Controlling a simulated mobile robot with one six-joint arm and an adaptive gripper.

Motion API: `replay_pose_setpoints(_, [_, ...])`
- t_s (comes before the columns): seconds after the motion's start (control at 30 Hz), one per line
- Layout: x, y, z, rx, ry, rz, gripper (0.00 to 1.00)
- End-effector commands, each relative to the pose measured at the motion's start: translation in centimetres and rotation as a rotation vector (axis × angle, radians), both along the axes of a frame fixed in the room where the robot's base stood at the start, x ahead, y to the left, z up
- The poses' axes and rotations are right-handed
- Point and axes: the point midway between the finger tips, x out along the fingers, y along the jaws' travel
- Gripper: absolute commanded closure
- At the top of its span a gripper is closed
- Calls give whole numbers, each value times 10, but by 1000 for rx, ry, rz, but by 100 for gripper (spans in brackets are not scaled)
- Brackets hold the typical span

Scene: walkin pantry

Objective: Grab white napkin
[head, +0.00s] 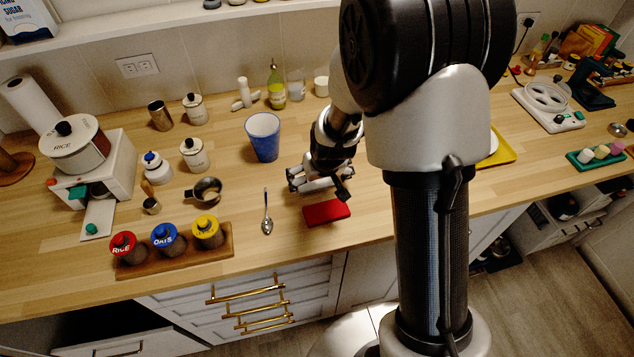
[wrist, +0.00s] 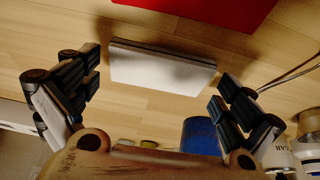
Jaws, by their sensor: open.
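A white rectangular block-like thing with a darker edge, which looks like the white napkin (wrist: 160,70), lies on the wooden counter in the wrist view. My gripper (wrist: 166,88) is open, with one finger on each side of it and gaps between the fingers and its ends. I cannot tell how far above the counter the fingertips are. In the head view my gripper (head: 320,185) is low over the counter and largely hides the napkin.
A red block (head: 326,213) lies just in front of my gripper. A blue cup (head: 263,137) stands behind it to the left, and a spoon (head: 266,212) lies to the left. A jar rack (head: 176,262) is farther left. A yellow tray (head: 497,160) is at right.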

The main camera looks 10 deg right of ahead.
Motion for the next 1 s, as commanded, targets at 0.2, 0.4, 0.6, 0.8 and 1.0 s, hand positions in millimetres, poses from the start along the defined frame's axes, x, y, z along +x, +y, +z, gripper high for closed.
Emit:
replay_pose_setpoints(0.2, [0, 0, 1, 0, 1, 0, 11])
replay_pose_setpoints(0.4, [0, 0, 1, 0, 1, 0, 19])
replay_pose_setpoints(0.6, [-1, 0, 1, 0, 1, 0, 19])
replay_pose_setpoints(0.8, [0, 0, 12, 0, 1, 0, 19])
replay_pose_setpoints(1.0, [1, 0, 48, 0, -3, 1, 19])
